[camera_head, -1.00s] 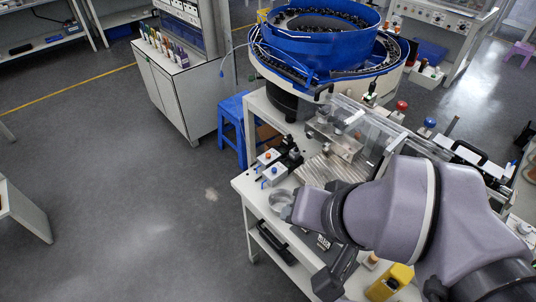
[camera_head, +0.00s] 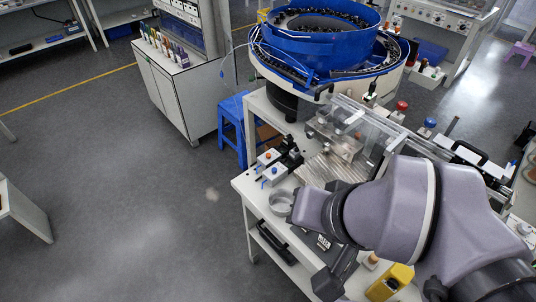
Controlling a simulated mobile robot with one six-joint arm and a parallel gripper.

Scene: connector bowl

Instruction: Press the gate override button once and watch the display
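My grey-purple arm (camera_head: 390,205) reaches in from the lower right, its leftmost part over the white table's (camera_head: 245,187) front left area. A dark angular part (camera_head: 333,277) shows below the arm; I cannot tell whether it is my gripper. No fingertips show clearly. A red button (camera_head: 401,106) and a blue button (camera_head: 430,123) stand at the back of the machine. Two small grey boxes, one with an orange knob (camera_head: 267,155) and one with a blue and orange knob (camera_head: 273,172), sit at the table's left. I cannot tell which is the gate override button. No display is recognisable.
A clear round dish (camera_head: 281,203) lies beside my arm's left end. A yellow object (camera_head: 390,282) is at the front right.

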